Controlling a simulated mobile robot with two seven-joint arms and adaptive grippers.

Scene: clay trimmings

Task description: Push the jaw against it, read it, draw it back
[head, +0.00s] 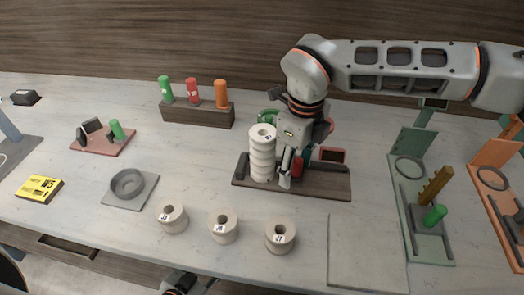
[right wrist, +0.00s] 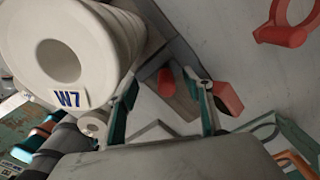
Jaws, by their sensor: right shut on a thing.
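A tall ribbed white spool (head: 262,158) stands upright on a dark wooden measuring board (head: 325,187). In the right wrist view the same spool (right wrist: 60,55) shows its hollow end and a "W7" label. My right gripper (head: 292,165) is just right of the spool, low over the board. Its fingers (right wrist: 167,92) are shut on a red knob (head: 297,168), which also shows between them in the wrist view (right wrist: 166,82). The jaw is mostly hidden, so I cannot tell whether it touches the spool. A small red-framed display (head: 332,155) stands behind; its reading is illegible.
Three short spools (head: 223,228) stand along the front. A wooden block (head: 197,113) with green, red and orange handles is at the back. Green (head: 408,205) and orange (head: 497,205) stands are at the right. A grey plate (head: 367,255) is bare.

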